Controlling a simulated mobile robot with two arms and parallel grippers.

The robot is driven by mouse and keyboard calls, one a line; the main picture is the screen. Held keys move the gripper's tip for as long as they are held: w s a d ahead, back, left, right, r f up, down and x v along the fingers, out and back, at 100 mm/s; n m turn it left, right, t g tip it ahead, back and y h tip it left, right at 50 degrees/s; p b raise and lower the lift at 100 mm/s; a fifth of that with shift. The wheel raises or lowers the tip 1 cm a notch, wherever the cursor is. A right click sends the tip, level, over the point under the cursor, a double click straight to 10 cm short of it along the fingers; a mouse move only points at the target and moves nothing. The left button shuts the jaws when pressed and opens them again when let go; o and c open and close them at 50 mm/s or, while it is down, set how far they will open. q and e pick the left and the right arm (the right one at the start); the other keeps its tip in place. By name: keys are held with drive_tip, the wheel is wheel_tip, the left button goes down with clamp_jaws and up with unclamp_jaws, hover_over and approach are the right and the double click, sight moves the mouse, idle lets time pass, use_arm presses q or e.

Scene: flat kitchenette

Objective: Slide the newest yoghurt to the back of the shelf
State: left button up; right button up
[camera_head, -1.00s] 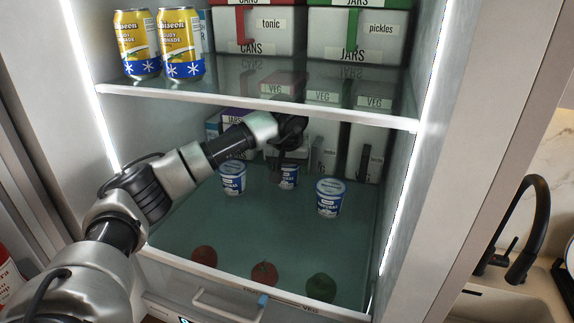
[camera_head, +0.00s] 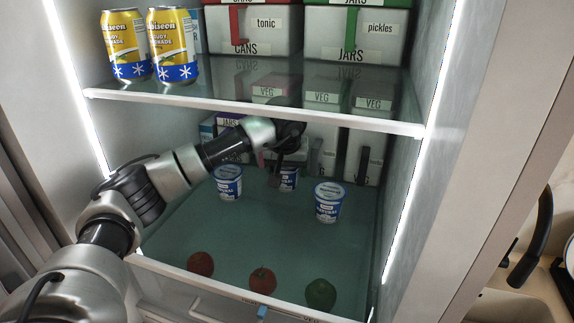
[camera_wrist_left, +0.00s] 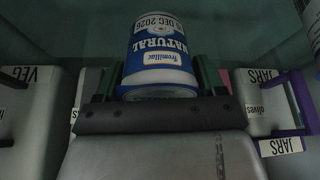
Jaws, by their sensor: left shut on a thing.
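Three white-and-blue yoghurt cups stand on the glass shelf (camera_head: 250,235) in the head view: a left cup (camera_head: 228,183), a middle cup (camera_head: 289,180) farther back, and a right cup (camera_head: 328,203) nearer the front. My left gripper (camera_head: 284,170) reaches in from above and is shut on the middle cup, partly hiding it. In the left wrist view this cup (camera_wrist_left: 160,55) appears upside down between the two fingers, with a printed date reading "DEC 2026"; the day is hard to read. No dates are legible on the other cups. My right gripper is not in view.
Labelled boxes (camera_head: 358,152) line the back of this shelf, behind the cups. The upper shelf edge (camera_head: 250,106) hangs just above my left arm, with yellow cans (camera_head: 174,45) on it. Red and green produce (camera_head: 262,280) shows below, near the front. The shelf's front middle is clear.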

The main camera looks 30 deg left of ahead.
use_arm(q)
drive_tip(key=o, duration=0.7)
drive_tip(key=shift+w, duration=0.1)
drive_tip(key=o, duration=0.4)
drive_tip(key=shift+w, duration=0.2)
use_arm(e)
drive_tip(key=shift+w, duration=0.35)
use_arm(q)
drive_tip(key=shift+s+r, duration=0.1)
drive_tip(key=shift+s, duration=0.05)
